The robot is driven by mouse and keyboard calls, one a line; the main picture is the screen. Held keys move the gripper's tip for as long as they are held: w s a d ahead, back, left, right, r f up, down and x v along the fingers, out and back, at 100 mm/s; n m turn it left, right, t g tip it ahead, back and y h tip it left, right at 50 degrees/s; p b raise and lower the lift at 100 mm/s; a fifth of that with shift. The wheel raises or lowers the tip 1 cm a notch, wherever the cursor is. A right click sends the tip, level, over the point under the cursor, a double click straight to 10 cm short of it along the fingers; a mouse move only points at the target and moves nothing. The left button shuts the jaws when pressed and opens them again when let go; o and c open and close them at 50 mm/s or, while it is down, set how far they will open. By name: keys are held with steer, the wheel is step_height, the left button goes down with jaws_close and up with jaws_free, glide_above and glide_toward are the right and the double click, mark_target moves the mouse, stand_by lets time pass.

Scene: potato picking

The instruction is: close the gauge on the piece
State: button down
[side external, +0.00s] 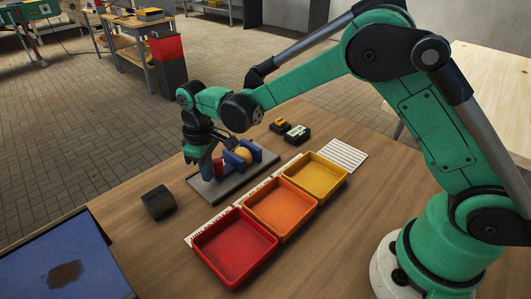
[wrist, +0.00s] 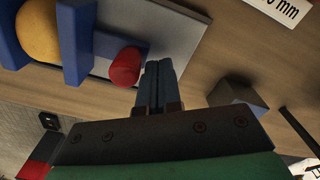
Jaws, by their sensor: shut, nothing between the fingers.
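The gauge has a grey base plate (side external: 212,190) and blue jaws (side external: 233,161). A round yellow piece (side external: 243,154) sits between the jaws. In the wrist view the piece (wrist: 38,32) lies close to the near blue jaw (wrist: 75,42); I cannot tell whether it touches both jaws. A red knob (wrist: 126,67) stands at the outer end of the gauge; it also shows in the side view (side external: 218,167). My gripper (wrist: 157,72) is shut and empty, its fingertips right beside the knob, over the plate's end. I cannot tell whether they touch the knob.
Red (side external: 235,248), orange (side external: 281,209) and yellow (side external: 315,177) trays stand in a row in front of the gauge. A dark block (side external: 158,202) lies left of the gauge. Small dark items (side external: 297,134) lie behind it. A blue surface (side external: 60,270) is at the lower left.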

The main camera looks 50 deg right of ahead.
steer(key=shift+a, duration=0.65)
step_height(320, 180, up, 8)
stand_by(0.3)
steer(key=s+d+r+m+t, duration=0.4)
steer(key=s+d+m+t, duration=0.25)
steer(key=s+d, duration=0.6)
steer(key=s+a, duration=0.1)
steer(key=a, duration=1.4)
steer(key=shift+s+a+f+t, duration=0.2)
steer(key=shift+s+a+t, duration=0.15)
steer(key=shift+s, duration=0.05)
steer(key=shift+n, duration=0.25)
